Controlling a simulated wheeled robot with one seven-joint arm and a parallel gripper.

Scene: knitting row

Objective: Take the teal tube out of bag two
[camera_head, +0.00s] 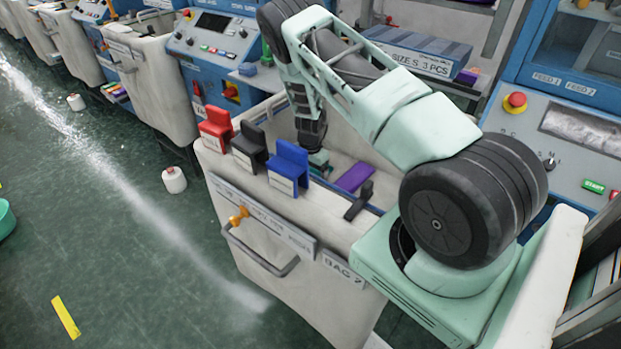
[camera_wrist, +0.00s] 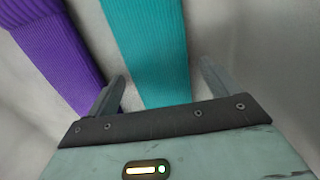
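Bag two is a pale fabric bin (camera_head: 285,262) with a "BAG 2" label, in the middle of the head view. My arm reaches down into it over the front rim. The teal tube (camera_wrist: 146,45) is a ribbed knit strip inside the bag in the wrist view. My gripper (camera_wrist: 165,80) is open. Its two fingers stand apart, one on each side of the teal tube's near end, with a gap on both sides. In the head view my gripper is mostly hidden behind the bag's rim and clips.
A purple tube (camera_wrist: 52,55) lies left of the teal one, close to my left finger. Red (camera_head: 216,129), black (camera_head: 249,147) and blue (camera_head: 289,168) clips sit on the bag's rim. A blue box labelled "SIZE S" (camera_head: 415,52) stands behind.

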